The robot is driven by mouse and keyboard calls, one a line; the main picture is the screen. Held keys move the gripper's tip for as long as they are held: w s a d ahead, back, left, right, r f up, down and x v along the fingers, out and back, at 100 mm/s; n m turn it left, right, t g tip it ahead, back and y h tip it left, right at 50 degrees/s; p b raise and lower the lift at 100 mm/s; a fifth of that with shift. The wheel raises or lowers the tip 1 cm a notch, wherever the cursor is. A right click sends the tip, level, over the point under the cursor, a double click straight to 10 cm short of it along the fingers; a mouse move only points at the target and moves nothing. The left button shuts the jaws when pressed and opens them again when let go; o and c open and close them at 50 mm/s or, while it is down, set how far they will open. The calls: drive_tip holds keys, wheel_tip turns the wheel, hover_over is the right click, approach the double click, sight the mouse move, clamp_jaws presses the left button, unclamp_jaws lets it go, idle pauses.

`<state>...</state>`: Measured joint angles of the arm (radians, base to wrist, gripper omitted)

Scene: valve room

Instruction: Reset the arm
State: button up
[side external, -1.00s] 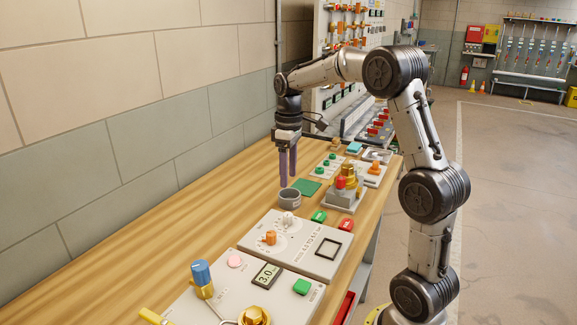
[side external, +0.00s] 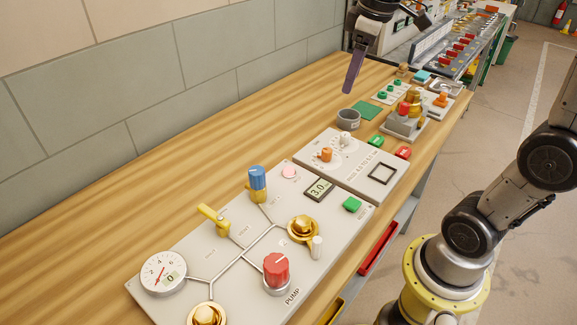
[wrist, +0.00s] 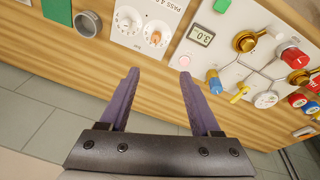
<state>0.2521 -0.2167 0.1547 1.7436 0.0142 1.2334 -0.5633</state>
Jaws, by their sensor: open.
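My gripper (side external: 350,80) hangs in the air over the wooden bench (side external: 120,235) near the wall, above the grey cup (side external: 348,119) in the side external view. In the wrist view my gripper (wrist: 158,75) shows two purple fingers spread apart with nothing between them. The grey cup also shows in the wrist view (wrist: 88,24), left of the fingertips.
A pump panel (side external: 215,240) holds a gauge (side external: 163,272), a blue knob (side external: 258,178), a yellow lever (side external: 213,219) and a red pump knob (side external: 276,270). Green and red buttons and a brass fixture (side external: 408,115) stand farther back. The wall-side bench strip is clear.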

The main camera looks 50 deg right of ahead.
drive_tip(key=s+a+f+t, duration=0.1)
drive_tip(key=s+a+t, duration=0.1)
drive_tip(key=s+a, duration=0.65)
drive_tip(key=s+f+m+t, duration=0.1)
drive_tip(key=s+f+m, duration=0.2)
drive_tip(key=s+f, duration=0.3)
drive_tip(key=shift+d+f+m, duration=0.3)
drive_tip(key=shift+d+f, duration=0.05)
drive_tip(key=shift+d, duration=0.05)
